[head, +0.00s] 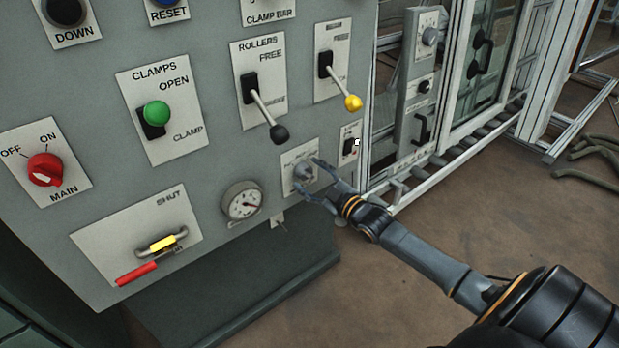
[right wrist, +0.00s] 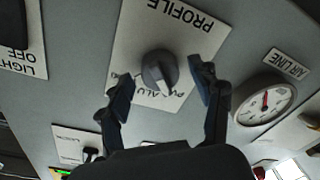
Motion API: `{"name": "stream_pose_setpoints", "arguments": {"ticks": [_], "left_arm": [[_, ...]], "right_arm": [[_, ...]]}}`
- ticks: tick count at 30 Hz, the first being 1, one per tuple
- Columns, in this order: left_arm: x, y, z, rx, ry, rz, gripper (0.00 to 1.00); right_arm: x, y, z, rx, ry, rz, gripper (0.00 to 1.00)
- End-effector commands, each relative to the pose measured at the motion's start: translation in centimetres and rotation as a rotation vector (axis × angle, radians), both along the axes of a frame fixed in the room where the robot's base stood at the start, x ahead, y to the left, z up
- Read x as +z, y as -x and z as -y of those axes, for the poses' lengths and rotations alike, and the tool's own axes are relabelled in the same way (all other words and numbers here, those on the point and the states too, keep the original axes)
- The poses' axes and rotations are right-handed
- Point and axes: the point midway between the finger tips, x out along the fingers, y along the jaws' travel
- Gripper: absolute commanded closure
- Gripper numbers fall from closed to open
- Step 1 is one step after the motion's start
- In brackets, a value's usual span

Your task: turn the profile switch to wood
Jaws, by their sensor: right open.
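The profile switch is a grey round knob (head: 303,172) on a light plate low on the grey panel. In the right wrist view the knob (right wrist: 157,70) sits on the plate marked PROFILE (right wrist: 190,30), seen upside down. A pale mark on the knob points toward the ALU lettering; the other position labels are partly covered by my fingers, and I cannot read wood clearly. My right gripper (head: 309,180) is open, its fingers on either side of the knob. In the right wrist view the gripper (right wrist: 162,87) shows a gap between each fingertip and the knob. My left gripper is out of view.
A pressure gauge (head: 242,203) is close left of the switch. The rollers lever (head: 266,115) and a yellow-tipped lever (head: 342,88) stick out above. A small light switch (head: 348,146) is at right. Open floor (head: 450,210) lies right of the panel.

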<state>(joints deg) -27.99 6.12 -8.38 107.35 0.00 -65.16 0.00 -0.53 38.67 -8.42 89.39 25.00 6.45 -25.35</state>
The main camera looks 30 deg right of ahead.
Motion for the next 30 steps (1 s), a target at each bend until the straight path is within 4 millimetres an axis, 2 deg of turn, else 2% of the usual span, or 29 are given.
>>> {"name": "stream_pose_setpoints", "arguments": {"ticks": [11,19,30], "left_arm": [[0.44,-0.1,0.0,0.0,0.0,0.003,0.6],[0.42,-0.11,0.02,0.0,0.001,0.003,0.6],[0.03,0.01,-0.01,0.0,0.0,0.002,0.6]], "right_arm": [[-0.02,-0.6,-0.07,-0.001,0.0,-0.001,0.35],[-0.01,-0.57,-0.08,-0.001,-0.001,-0.001,0.88],[0.06,-0.57,-0.09,0.0,-0.052,-0.006,0.9]]}}
